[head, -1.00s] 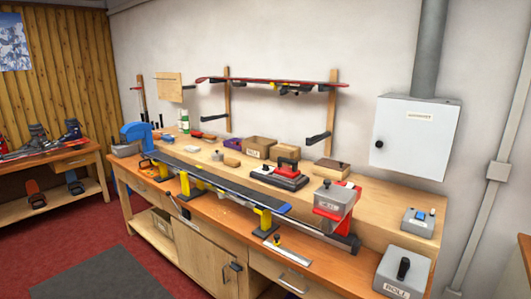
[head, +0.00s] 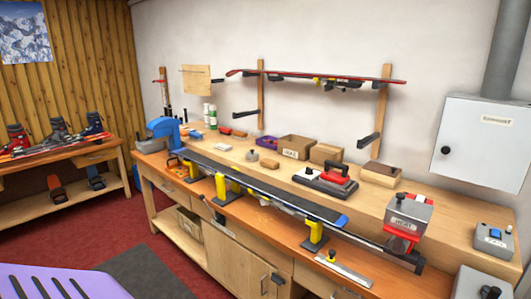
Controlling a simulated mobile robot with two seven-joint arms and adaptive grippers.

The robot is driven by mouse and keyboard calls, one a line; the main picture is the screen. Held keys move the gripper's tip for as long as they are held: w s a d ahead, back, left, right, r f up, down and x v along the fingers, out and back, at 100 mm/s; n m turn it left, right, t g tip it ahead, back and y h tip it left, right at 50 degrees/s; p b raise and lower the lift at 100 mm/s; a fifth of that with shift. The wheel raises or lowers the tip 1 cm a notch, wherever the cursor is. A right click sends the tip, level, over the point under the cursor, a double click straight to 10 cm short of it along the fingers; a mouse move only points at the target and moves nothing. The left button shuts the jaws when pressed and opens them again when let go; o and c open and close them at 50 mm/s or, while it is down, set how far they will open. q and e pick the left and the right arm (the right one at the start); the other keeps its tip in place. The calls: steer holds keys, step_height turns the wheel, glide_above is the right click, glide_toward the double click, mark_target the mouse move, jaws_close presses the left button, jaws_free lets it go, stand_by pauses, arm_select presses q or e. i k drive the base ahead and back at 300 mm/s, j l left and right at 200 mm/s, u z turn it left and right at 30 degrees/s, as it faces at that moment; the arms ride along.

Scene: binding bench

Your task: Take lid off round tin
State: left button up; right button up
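I cannot pick out a round tin for certain. A small grey round thing with a dark knob (head: 253,155) stands on the raised back shelf of the workbench, left of the cardboard boxes. It may be the tin with its lid on, but it is too small to tell. Neither of my grippers is in view.
The workbench (head: 250,228) runs along the wall. A ski (head: 260,187) lies across yellow supports on it. A red-and-black iron (head: 326,181) and a grey box on a red stand (head: 408,212) are further right. A purple slotted object (head: 40,281) fills the lower left corner.

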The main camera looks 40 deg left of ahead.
mark_target(252, 154)
steer(key=j+z, duration=0.15)
steer(key=j, duration=0.4)
steer(key=k+j+z, duration=0.2)
steer(key=j, duration=0.35)
steer(key=j+z, duration=0.1)
steer(key=j, duration=1)
steer(key=k, duration=0.05)
